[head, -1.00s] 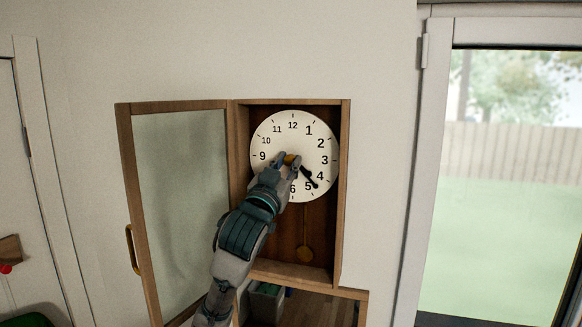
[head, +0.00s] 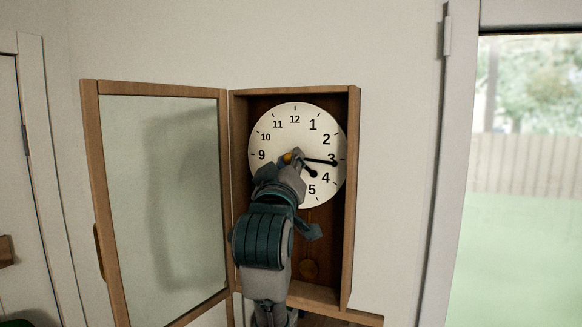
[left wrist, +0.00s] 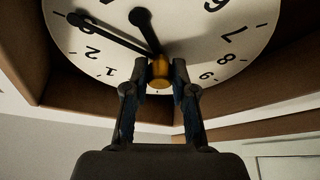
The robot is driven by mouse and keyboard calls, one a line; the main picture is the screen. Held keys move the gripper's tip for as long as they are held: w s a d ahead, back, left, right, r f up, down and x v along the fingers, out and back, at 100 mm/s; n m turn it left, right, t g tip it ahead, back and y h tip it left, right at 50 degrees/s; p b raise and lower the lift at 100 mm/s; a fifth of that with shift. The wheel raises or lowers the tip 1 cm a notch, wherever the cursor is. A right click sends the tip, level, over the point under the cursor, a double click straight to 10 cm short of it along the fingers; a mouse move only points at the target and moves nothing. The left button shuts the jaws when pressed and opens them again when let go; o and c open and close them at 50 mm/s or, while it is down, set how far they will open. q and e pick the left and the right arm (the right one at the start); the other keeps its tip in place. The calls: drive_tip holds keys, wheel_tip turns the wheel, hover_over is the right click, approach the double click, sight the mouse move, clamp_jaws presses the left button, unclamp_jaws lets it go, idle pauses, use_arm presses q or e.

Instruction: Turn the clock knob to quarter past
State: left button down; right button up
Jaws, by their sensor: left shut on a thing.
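The white clock face (head: 280,130) sits in an open wooden case (head: 354,200). Its long black hand (head: 322,160) points at about the 3, and its short hand (head: 311,172) points near the 4. The brass clock knob (head: 287,157) is near the middle of the face. My left gripper (head: 293,158) reaches up from below and is shut on the knob, hiding the lower left numerals. In the left wrist view the knob (left wrist: 160,72) lies between the fingertips (left wrist: 160,78), with the long hand (left wrist: 105,34) at left. My right gripper is not in view.
The glazed case door (head: 150,180) stands open to the left. The case side walls are close around the gripper. A large window or glass door (head: 530,150) is at the right.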

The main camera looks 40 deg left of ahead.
use_arm(q)
drive_tip(key=shift+r+n+g+y, duration=0.1)
drive_tip(key=shift+n+g+y, duration=0.2)
drive_tip(key=shift+n, duration=0.4)
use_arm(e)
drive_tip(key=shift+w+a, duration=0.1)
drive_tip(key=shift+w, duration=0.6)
use_arm(q)
drive_tip(key=c, duration=0.9)
unclamp_jaws()
drive_tip(key=shift+c, duration=0.2)
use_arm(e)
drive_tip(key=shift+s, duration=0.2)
use_arm(q)
drive_tip(key=shift+s, duration=0.1)
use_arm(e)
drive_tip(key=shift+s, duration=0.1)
use_arm(q)
drive_tip(key=v, duration=1.2)
drive_tip(key=shift+a, duration=0.1)
